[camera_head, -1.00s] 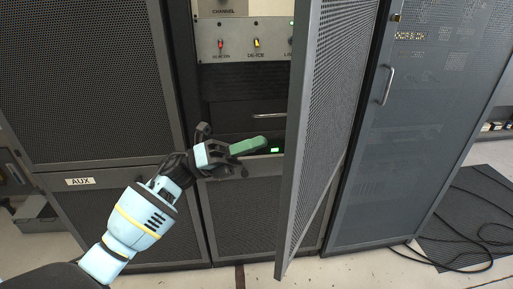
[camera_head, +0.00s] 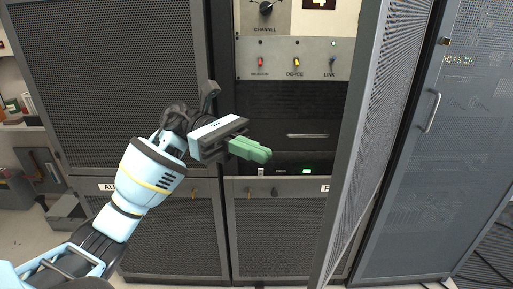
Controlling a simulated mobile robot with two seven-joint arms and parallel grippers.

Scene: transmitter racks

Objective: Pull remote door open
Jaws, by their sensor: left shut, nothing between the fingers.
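The remote door (camera_head: 371,150) is a grey perforated mesh panel in the head view. It stands swung open at the right of the middle rack, seen nearly edge-on. Behind it the rack interior shows a panel (camera_head: 295,60) with switches marked BEACON, DEVICE and LINK, and a dark bay with a handle. My left gripper (camera_head: 262,151), with green fingers, is shut and empty in front of the open bay, left of the door and apart from it. My right gripper is not in view.
A closed mesh rack door with a handle (camera_head: 432,111) stands at the right. A closed mesh cabinet (camera_head: 110,80) stands at the left, with shelves beyond it. Lower mesh panels (camera_head: 278,235) sit below the bay. Dark cables lie on the floor at the lower right.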

